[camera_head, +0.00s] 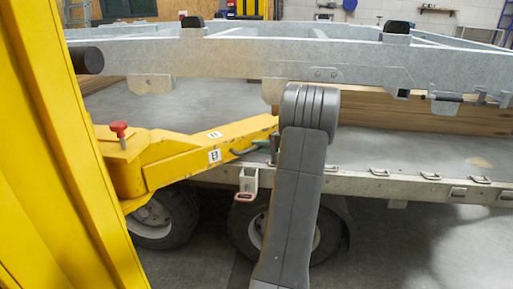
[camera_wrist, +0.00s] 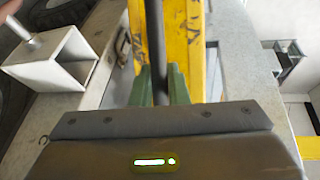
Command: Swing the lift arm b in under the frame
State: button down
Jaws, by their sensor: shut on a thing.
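Lift arm b (camera_head: 215,143) is yellow, with a small "B" label. In the wrist view the yellow arm (camera_wrist: 185,40) runs behind a dark bar handle (camera_wrist: 157,30). My gripper's green fingers (camera_wrist: 160,88) are shut on this handle. In the head view my own grey arm link hides most of my gripper.
The yellow column (camera_head: 60,150) fills the left side. A red knob (camera_head: 119,128) stands on the arm's base. The trailer bed (camera_head: 400,160) has timber beams (camera_head: 400,110) behind. A white bracket (camera_head: 247,184) hangs from the bed's edge, above the wheels.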

jog(key=shift+f, duration=0.1)
jog(key=c, duration=1.4)
grip_release()
jog(key=p+v, duration=0.1)
jog(key=v, duration=1.3)
